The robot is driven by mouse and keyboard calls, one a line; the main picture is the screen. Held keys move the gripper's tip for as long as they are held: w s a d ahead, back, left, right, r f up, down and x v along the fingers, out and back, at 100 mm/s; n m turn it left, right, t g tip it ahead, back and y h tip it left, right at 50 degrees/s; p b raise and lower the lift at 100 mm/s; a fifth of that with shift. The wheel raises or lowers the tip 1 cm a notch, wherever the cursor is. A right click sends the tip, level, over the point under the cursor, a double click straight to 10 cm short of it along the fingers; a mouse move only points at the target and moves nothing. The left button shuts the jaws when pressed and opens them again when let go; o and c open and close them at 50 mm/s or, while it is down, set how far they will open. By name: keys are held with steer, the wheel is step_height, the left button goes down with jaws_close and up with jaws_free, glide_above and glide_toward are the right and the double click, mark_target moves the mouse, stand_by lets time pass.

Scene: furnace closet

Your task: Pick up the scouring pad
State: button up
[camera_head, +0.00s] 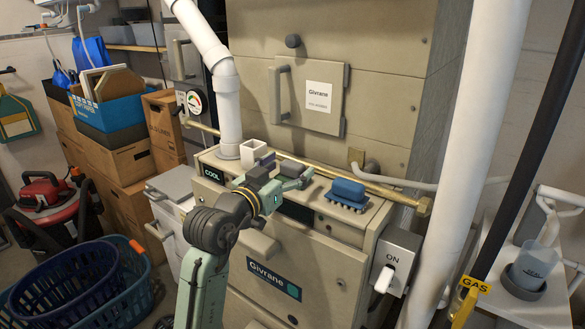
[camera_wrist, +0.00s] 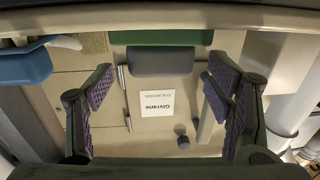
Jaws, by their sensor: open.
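A block with a green layer and a grey layer, which looks like the scouring pad (camera_wrist: 160,62), is at the top middle of the wrist view. It lies between the lines of my two fingers there. I cannot tell whether they touch it. In the head view my gripper (camera_head: 277,174) is over the furnace's top ledge, between a white square holder (camera_head: 253,152) and a blue brush (camera_head: 347,192). The pad is hard to make out there, mostly hidden by my gripper. In the wrist view my gripper (camera_wrist: 158,88) is open, its purple-grey finger pads wide apart.
The blue brush also shows in the wrist view (camera_wrist: 25,62). A brass pipe (camera_head: 385,190) runs along the back of the ledge. A white pipe (camera_head: 225,90) rises at the left, and a thick white pipe (camera_head: 475,130) stands at the right. A switch box (camera_head: 395,262) is on the furnace's right side.

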steer(key=shift+x, duration=1.2)
steer(key=shift+c, duration=0.5)
steer(key=c, duration=1.2)
steer(key=shift+r, duration=0.1)
